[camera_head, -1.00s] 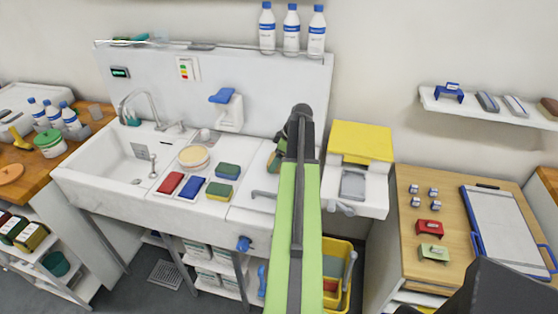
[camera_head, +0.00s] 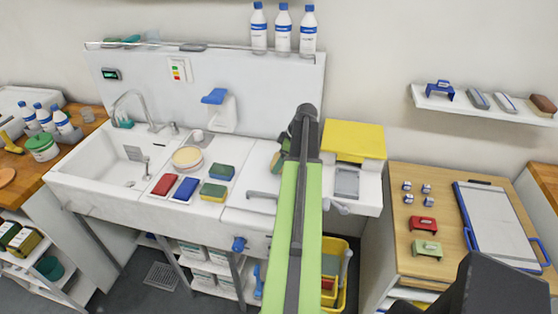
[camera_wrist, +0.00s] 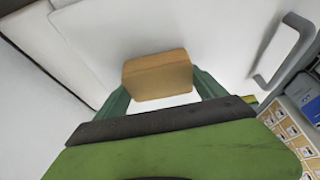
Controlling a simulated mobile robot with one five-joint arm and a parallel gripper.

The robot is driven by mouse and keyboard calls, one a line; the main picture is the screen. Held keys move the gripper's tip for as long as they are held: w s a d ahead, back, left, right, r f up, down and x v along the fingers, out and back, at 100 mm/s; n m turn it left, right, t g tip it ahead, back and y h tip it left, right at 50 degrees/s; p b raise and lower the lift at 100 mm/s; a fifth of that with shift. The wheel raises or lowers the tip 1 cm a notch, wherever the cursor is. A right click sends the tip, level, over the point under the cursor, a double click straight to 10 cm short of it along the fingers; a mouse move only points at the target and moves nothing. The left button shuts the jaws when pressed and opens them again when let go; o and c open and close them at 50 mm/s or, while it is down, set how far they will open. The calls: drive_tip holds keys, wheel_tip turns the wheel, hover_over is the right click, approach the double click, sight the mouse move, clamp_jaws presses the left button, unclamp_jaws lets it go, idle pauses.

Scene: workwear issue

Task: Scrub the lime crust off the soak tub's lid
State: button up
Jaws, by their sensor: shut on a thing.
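My gripper (camera_wrist: 160,84) is shut on a tan sponge-like block (camera_wrist: 157,75), held between its green fingers above a white surface. I cannot make out lime crust, nor whether the block touches the lid.
A yellow-lidded box (camera_head: 353,140) stands close right of my arm. A soap dispenser (camera_head: 220,110) hangs behind.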

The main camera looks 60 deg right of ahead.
drive_tip(key=shift+r+p, duration=2.45)
drive_tip(key=shift+r, duration=0.3)
wheel_tip(320, 180, up, 3)
drive_tip(key=p, duration=0.3)
drive_tip(key=shift+r, duration=0.15)
drive_tip(key=shift+f, duration=0.25)
